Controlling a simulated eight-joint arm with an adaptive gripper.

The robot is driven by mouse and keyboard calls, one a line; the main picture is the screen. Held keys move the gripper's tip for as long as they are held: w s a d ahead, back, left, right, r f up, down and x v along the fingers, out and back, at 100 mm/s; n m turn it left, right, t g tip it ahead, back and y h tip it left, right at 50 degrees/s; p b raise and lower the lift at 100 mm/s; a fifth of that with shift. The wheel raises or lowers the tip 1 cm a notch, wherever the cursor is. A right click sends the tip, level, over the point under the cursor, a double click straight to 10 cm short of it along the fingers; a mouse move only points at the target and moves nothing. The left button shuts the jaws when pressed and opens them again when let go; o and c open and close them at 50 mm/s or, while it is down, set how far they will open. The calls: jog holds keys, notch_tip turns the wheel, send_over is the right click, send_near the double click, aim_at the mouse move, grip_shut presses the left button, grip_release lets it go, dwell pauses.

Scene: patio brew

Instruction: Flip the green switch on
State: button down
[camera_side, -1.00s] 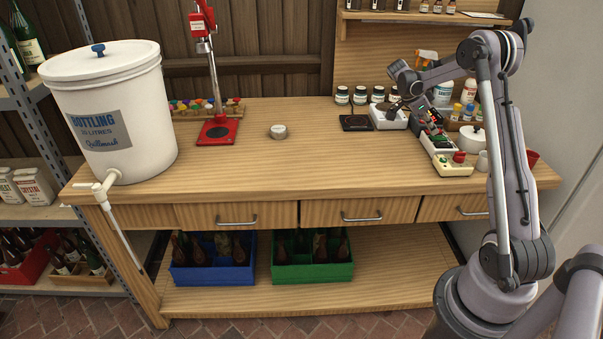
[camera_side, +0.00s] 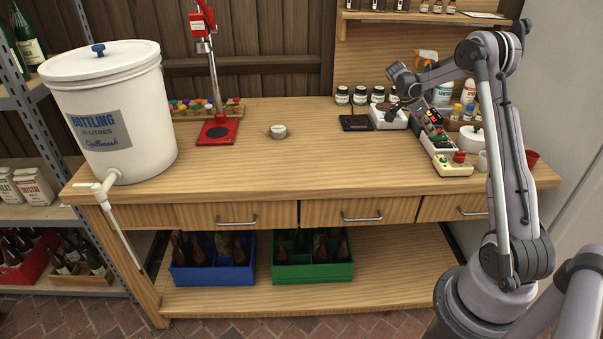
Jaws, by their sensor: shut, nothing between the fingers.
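A row of small electrical boxes (camera_side: 437,146) stands at the right of the bench, with red and green parts on it. The green switch is too small in this view to tell its lever position. My gripper (camera_side: 397,109) is shut and empty. It points down over the area between a white tray-like box (camera_side: 386,119) and the row of boxes. Whether it touches anything cannot be told, and part of the row behind my wrist is hidden.
A cream box with a red knob (camera_side: 453,167) sits at the row's front end. A dark flat scale (camera_side: 355,123) and several jars (camera_side: 360,96) are behind and left. A white pot (camera_side: 470,138) stands close on the right. The bench's middle is clear, apart from a small tin (camera_side: 278,131).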

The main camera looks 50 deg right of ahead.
jog(key=shift+r, duration=0.5)
jog(key=shift+r, duration=0.3)
jog(key=v, duration=1.2)
jog(key=shift+w+a, duration=0.35)
jog(key=shift+w, duration=0.05)
jog(key=shift+r, duration=0.1)
